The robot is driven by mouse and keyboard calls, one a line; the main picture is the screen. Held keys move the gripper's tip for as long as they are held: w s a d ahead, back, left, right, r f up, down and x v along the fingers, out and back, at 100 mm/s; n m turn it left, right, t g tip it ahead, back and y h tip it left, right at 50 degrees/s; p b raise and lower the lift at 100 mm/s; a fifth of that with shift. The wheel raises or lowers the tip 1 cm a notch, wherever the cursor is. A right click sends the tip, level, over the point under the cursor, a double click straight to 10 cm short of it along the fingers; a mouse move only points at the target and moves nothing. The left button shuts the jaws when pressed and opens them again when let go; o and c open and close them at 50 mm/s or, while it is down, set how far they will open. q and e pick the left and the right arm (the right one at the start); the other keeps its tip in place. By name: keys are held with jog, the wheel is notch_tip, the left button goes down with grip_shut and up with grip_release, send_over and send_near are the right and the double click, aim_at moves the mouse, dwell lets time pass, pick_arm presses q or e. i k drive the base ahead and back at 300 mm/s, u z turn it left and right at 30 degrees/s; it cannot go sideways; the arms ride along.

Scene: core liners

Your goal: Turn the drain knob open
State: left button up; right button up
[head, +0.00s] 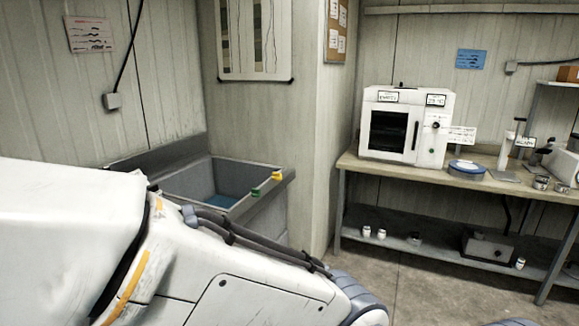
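A grey sink basin (190,182) with blue at its bottom stands in the corner at left centre. A green knob (256,192) and a yellow knob (277,176) sit on its right rim. Neither carries a label I can read, so I cannot tell which is the drain knob or how it is turned. My large white arm crosses the lower left in front of the sink and hides its lower part. Neither of my grippers is in view.
A wooden bench (470,181) along the right wall holds a white oven (405,126), a blue-lidded round container (467,167) and small instruments. Its lower shelf (400,240) holds jars and a dark box. Bare floor (430,285) lies in front of the bench.

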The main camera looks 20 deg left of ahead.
aim_at(276, 176)
jog(key=i, duration=1)
jog(key=u, duration=0.5)
jog(key=i, duration=1.3)
jog(key=u, duration=0.85)
jog(key=i, duration=0.35)
jog(key=u, duration=0.4)
